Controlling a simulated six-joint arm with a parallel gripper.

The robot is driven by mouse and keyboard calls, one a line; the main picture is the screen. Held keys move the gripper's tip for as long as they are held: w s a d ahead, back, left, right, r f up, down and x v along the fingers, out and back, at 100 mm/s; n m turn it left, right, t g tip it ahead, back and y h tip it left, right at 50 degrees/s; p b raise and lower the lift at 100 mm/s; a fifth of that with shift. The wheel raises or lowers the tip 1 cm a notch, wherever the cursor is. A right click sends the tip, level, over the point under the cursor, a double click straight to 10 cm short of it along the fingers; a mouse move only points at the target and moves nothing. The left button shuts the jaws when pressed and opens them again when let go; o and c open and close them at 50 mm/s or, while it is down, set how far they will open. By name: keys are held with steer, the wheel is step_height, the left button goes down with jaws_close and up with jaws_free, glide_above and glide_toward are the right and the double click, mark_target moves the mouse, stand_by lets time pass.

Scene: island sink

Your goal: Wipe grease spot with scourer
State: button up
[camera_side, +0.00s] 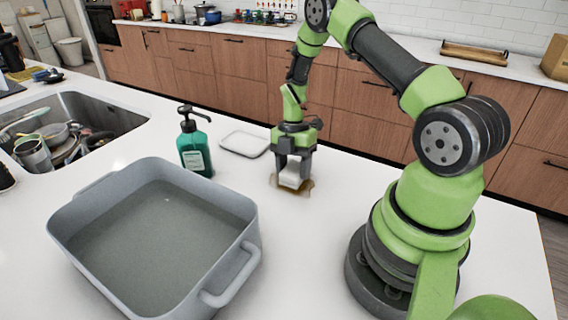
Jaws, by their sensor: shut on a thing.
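My gripper (293,163) is pointed down over the white counter, behind and to the right of the grey basin. It is shut on a small whitish block, the scourer (290,179). A brownish grease spot (304,188) shows on the counter around the lower edge of the scourer. The scourer covers part of the spot and looks to be on it or just above it; I cannot tell whether they touch.
A grey basin of water (254,240) stands at front left. A green pump bottle (195,150) and a flat white tray (226,142) are left of my gripper. A sink (110,107) with dishes is at far left. The counter (310,260) is clear in front.

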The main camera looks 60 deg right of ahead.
mark_target(272, 178)
steer(key=shift+s, duration=3.15)
steer(key=shift+s+a, duration=0.15)
steer(key=shift+s, duration=0.05)
steer(key=shift+w+a, duration=0.1)
steer(key=shift+a, duration=0.6)
steer(key=shift+w+d+r, duration=0.1)
steer(key=shift+w, duration=5.65)
steer(key=shift+w+r, duration=0.3)
steer(key=shift+r, duration=0.55)
steer(key=shift+s+r, duration=0.1)
steer(key=shift+r, duration=3)
